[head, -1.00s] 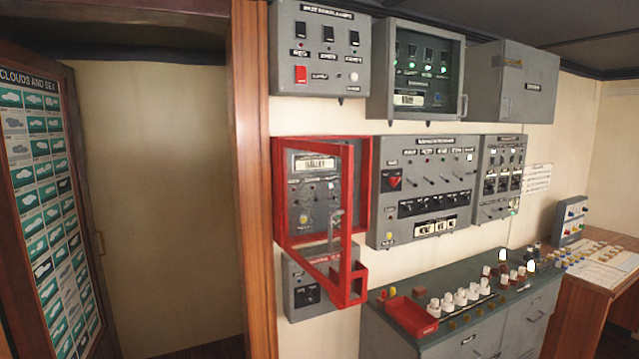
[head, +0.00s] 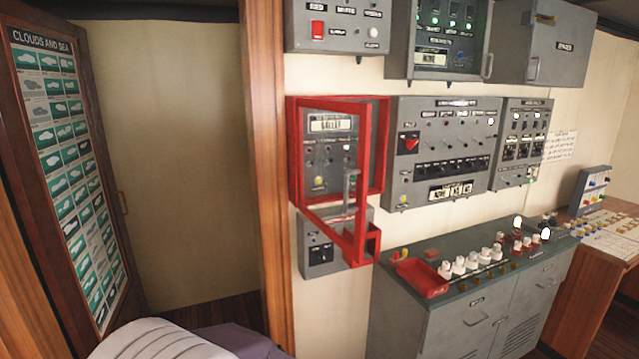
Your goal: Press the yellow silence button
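A small yellow button (head: 319,182) sits low on the grey panel inside the red-framed box (head: 292,150) on the wall. The box's red door frame (head: 362,190) stands swung open toward me. A second yellow button (head: 404,199) is at the lower left of the wide grey panel (head: 480,170) just to the right. The labels beside both buttons are too small to read, so I cannot tell which is marked silence. Neither of my grippers is in view.
A grey cabinet (head: 440,330) with a red tray (head: 422,278) and several white-topped controls stands below the panels. A doorway with an open door (head: 115,200) is at the left. A pale ribbed, padded shape (head: 165,343) fills the bottom left edge.

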